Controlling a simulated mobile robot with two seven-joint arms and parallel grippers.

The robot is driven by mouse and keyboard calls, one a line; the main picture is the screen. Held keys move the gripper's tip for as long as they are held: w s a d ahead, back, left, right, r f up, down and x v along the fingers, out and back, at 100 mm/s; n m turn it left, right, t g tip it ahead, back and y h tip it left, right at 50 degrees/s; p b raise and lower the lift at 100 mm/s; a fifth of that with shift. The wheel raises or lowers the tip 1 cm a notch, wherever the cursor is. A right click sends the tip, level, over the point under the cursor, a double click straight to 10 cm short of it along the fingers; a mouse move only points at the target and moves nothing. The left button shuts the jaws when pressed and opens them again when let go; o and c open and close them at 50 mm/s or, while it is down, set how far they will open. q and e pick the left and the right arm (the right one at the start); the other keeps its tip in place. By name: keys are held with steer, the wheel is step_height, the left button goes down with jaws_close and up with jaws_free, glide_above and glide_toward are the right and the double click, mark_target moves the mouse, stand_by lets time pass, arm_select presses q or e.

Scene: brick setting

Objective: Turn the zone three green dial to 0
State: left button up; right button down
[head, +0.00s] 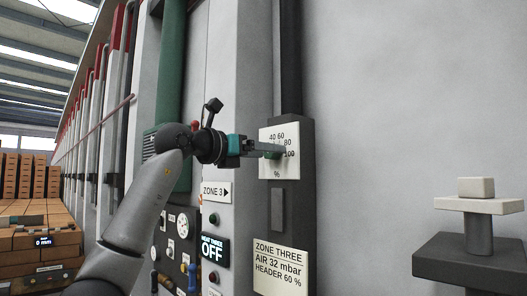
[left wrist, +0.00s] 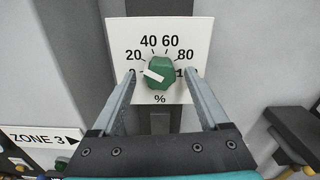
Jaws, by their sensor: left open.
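The green dial (left wrist: 161,72) sits on a white scale plate (left wrist: 120,40) marked from 0 at the left, through 20, 40, 60 and 80, to 100 at the right, in percent. A white bar on the dial's left part slants down to the right; its outer end is toward the 0 and 20 side. My left gripper (left wrist: 160,84) is open, with one finger on each side of the dial; I cannot tell whether they touch it. In the head view my left gripper (head: 280,149) reaches the scale plate (head: 268,172) and mostly hides the dial. My right gripper is not in view.
A ZONE THREE sign (head: 281,268) below reads AIR 32 mbar, HEADER 60 %. A ZONE 3 label (head: 217,191), an OFF display (head: 212,249) and gauges are at its left. A dark stand (head: 470,262) is at the lower right. The wall between is bare.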

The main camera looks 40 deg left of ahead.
arm_select(q)
jaws_close()
stand_by(0.5)
steer(key=shift+n, duration=0.3)
steer(key=shift+n+p, duration=1.05)
steer(key=shift+n, duration=2.65)
jaws_free()
